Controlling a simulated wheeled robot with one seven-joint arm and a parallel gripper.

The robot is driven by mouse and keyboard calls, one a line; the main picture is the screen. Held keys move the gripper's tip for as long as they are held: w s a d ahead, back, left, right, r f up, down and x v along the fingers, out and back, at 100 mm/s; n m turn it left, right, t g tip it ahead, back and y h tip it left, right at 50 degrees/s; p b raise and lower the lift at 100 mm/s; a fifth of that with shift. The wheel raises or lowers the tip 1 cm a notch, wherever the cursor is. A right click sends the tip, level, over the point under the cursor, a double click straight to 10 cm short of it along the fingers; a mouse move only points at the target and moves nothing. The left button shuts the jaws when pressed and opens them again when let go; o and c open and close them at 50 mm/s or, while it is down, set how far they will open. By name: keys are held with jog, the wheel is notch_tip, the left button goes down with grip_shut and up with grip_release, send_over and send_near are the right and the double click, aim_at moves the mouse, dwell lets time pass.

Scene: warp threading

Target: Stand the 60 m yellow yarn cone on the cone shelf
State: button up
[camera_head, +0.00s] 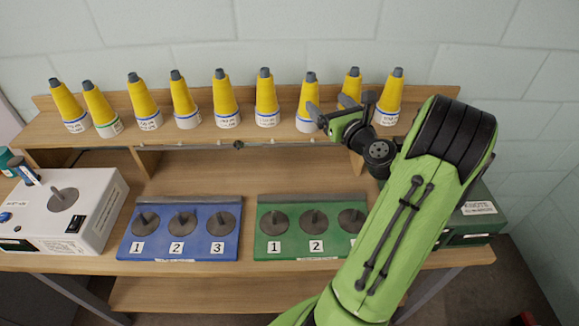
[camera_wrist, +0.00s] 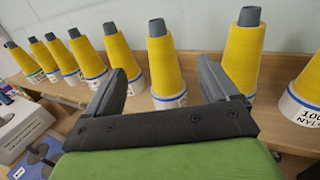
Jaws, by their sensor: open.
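Several yellow yarn cones with white, labelled bases and grey tips stand upright in a row on the wooden cone shelf (camera_head: 245,146). Most labels are too small to read, so I cannot tell which cone is the 60 m one. My gripper (camera_head: 330,107) is open and empty at the shelf's right part, close to a yellow cone (camera_head: 309,90). In the wrist view, one yellow cone (camera_wrist: 164,66) shows between my open fingers (camera_wrist: 165,80), beyond them and apparently untouched. Another yellow cone (camera_wrist: 242,52) stands behind the right finger. My gripper partly hides one cone (camera_head: 351,82) in the head view.
Below the shelf are a blue peg board (camera_head: 180,250) and a green peg board (camera_head: 297,250), with numbered empty pegs. A white box (camera_head: 95,215) with a peg stands left. A dark green box (camera_head: 481,225) stands right. Bare tabletop lies behind the boards.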

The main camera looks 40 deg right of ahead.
jog(key=w+a+n+g+y, duration=0.2)
jog(key=w+a+n+y, duration=0.1)
jog(key=a+n, duration=0.5)
jog(key=w+a+n+g+y, duration=0.1)
jog(key=w+a+n+y, duration=0.2)
jog(key=a+n, duration=0.45)
jog(key=s+a+f+n+g+y, duration=0.1)
jog(key=s+a+n+g, duration=0.3)
jog(key=a+n, duration=0.7)
jog(key=s+a+n+g, duration=0.1)
jog(key=s+a+n, duration=0.2)
jog(key=s, duration=0.3)
jog(key=s+a+n+g+h, duration=0.1)
jog(key=s+a+n+g, duration=0.1)
jog(key=s+n, duration=0.3)
jog(key=s+a+n+g, duration=0.1)
jog(key=s+a+n, duration=0.2)
jog(key=s+n, duration=0.2)
jog(key=shift+s+a+r+g+h+p, duration=0.15)
jog(key=shift+s+a+g+h+p, duration=0.2)
jog(key=shift+s, duration=1.55)
